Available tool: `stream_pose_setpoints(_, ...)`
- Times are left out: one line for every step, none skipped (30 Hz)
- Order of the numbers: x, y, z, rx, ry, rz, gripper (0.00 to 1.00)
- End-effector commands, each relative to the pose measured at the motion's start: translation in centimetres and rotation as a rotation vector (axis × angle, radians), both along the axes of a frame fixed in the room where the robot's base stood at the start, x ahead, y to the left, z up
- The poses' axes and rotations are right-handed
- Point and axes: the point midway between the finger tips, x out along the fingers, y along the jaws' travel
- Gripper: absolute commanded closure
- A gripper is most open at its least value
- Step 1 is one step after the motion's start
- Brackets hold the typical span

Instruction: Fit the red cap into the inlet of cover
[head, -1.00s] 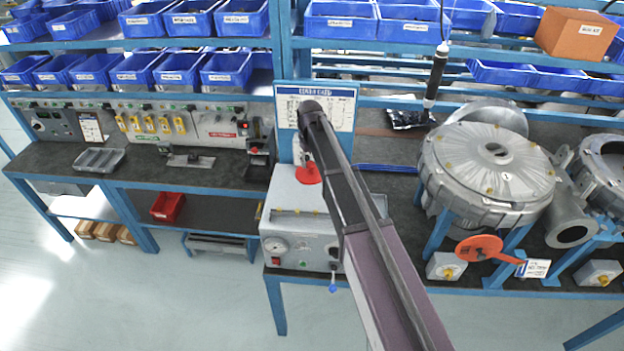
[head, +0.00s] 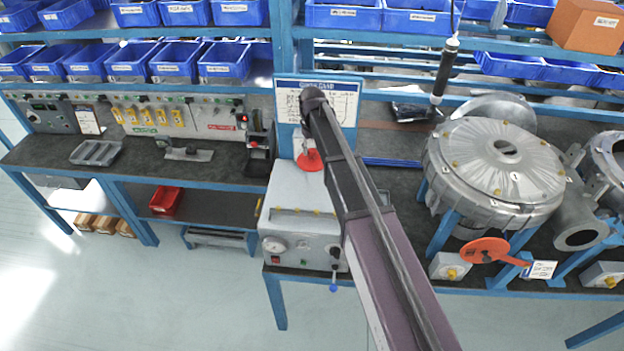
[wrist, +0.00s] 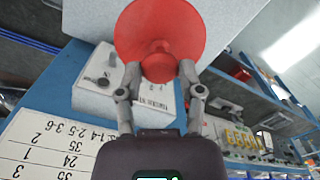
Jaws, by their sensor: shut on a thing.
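The red cap (wrist: 165,35) is a round disc with a narrower stub, held between the fingers of my gripper (wrist: 158,75) in the wrist view. In the head view the cap (head: 309,160) shows in front of the grey test box, left of my arm; my arm hides most of the gripper there. The cover (head: 480,165) is a large round silver casting with a small dark opening (head: 507,147) at its top centre. It rests on a blue stand to the right, well apart from the cap.
A grey box with a gauge (head: 300,235) stands below the cap. An orange-red disc with a handle (head: 482,250) sits in front of the cover's stand. A black tool (head: 444,72) hangs at the cover's upper left. Shelves of blue bins (head: 215,62) line the back.

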Motion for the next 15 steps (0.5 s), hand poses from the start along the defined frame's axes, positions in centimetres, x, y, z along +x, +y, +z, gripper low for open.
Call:
stream_pose_setpoints(0.0, 0.0, -0.4, 0.000, 0.000, 0.000, 1.00)
stream_pose_setpoints(0.0, 0.0, -0.6, 0.000, 0.000, 0.000, 1.00)
stream_pose_setpoints(0.0, 0.0, -0.8, 0.000, 0.000, 0.000, 1.00)
stream_pose_setpoints(0.0, 0.0, -1.1, 0.000, 0.000, 0.000, 1.00)
stream_pose_setpoints(0.0, 0.0, -1.3, 0.000, 0.000, 0.000, 1.00)
stream_pose_setpoints(0.0, 0.0, -1.7, 0.000, 0.000, 0.000, 1.00)
stream_pose_setpoints(0.0, 0.0, -2.0, 0.000, 0.000, 0.000, 1.00)
stream_pose_setpoints(0.0, 0.0, -2.3, 0.000, 0.000, 0.000, 1.00)
stream_pose_setpoints(0.0, 0.0, -2.7, 0.000, 0.000, 0.000, 1.00)
stream_pose_setpoints(0.0, 0.0, -3.1, 0.000, 0.000, 0.000, 1.00)
stream_pose_setpoints(0.0, 0.0, -3.4, 0.000, 0.000, 0.000, 1.00)
stream_pose_setpoints(0.0, 0.0, -3.8, 0.000, 0.000, 0.000, 1.00)
stream_pose_setpoints(0.0, 0.0, -4.1, 0.000, 0.000, 0.000, 1.00)
stream_pose_setpoints(0.0, 0.0, -4.4, 0.000, 0.000, 0.000, 1.00)
stream_pose_setpoints(0.0, 0.0, -4.7, 0.000, 0.000, 0.000, 1.00)
